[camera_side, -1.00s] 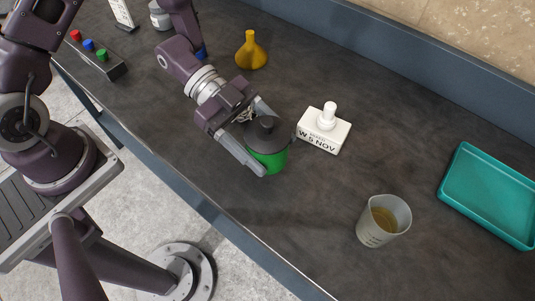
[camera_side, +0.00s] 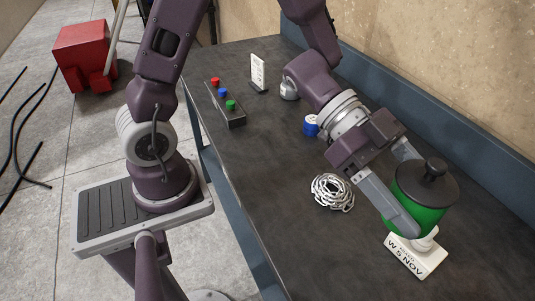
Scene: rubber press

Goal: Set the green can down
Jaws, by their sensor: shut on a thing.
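The green can (camera_side: 418,215) has a wide black lid with a knob and stands roughly upright at the right of the picture. My gripper (camera_side: 422,196) is shut on it, one grey finger on its near side and the other reaching behind it. The can covers part of the white stamp block (camera_side: 414,262) with black lettering, including most of its handle. I cannot tell whether the can touches the block or how high its base is above the dark table (camera_side: 285,235).
A silver chain (camera_side: 332,192) lies in a heap left of my gripper. A blue-and-white container (camera_side: 311,126), a silver object (camera_side: 290,88), a white card stand (camera_side: 258,72) and a button box (camera_side: 226,105) stand farther back. The front-left table is clear.

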